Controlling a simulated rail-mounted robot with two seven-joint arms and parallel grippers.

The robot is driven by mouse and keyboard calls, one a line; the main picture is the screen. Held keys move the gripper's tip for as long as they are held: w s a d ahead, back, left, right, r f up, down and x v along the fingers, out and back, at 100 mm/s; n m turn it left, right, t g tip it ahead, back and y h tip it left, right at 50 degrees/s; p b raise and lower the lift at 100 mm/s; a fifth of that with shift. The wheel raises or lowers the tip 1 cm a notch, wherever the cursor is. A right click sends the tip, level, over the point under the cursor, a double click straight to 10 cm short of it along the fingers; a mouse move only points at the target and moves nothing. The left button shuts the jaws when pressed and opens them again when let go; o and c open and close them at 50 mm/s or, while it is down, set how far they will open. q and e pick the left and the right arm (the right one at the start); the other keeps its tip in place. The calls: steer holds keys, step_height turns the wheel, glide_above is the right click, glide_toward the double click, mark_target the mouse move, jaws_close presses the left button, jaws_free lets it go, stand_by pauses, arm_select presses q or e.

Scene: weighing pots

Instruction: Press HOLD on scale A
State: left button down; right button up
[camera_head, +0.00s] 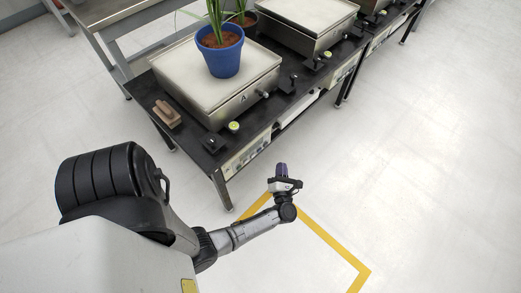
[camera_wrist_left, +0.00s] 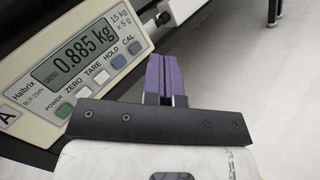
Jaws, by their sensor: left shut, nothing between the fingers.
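Scale A (camera_head: 188,82) stands on the dark table with a blue plant pot (camera_head: 222,58) on its platform. Its indicator panel (camera_head: 245,156) is on the table's front edge. In the left wrist view the panel (camera_wrist_left: 50,98) reads 0.885 kg, with a row of buttons labelled POWER, ZERO, TARE, HOLD and CAL. The HOLD button (camera_wrist_left: 118,62) is second from the right and uncovered. My left gripper (camera_head: 282,168) is shut and empty, in front of the table and right of the panel in the head view. Its purple fingers (camera_wrist_left: 162,60) appear right of the buttons, apparently apart from them.
A brown wooden-looking block (camera_head: 167,113) lies on the table's left end. A second scale (camera_head: 308,18) stands further along the table. Yellow tape (camera_head: 335,245) marks the open floor below my left arm.

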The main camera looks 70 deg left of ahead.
arm_select(q)
steer(key=s+a, duration=0.3)
steer(key=a, duration=0.3)
steer(key=shift+a+p, duration=0.25)
steer(key=shift+p, duration=0.2)
stand_by(1.9)
steer(key=shift+s+a, duration=0.2)
steer(key=shift+a, duration=0.15)
steer(key=shift+s+a, duration=0.2)
steer(key=shift+a, duration=0.2)
stand_by(0.8)
steer(key=shift+w+d, duration=0.1)
steer(key=shift+d, duration=0.05)
steer(key=shift+w+d, duration=0.3)
steer(key=shift+d, duration=0.35)
stand_by(0.4)
steer(key=shift+w+d+b, duration=0.2)
steer(key=shift+w+d, duration=0.15)
steer(key=shift+d, duration=0.4)
steer(key=shift+w+d+b, duration=0.25)
steer(key=shift+w+d, duration=0.1)
steer(key=shift+d, duration=0.4)
steer(key=shift+w+d+b, duration=0.2)
steer(key=shift+w+d, duration=0.15)
steer(key=shift+d, duration=0.4)
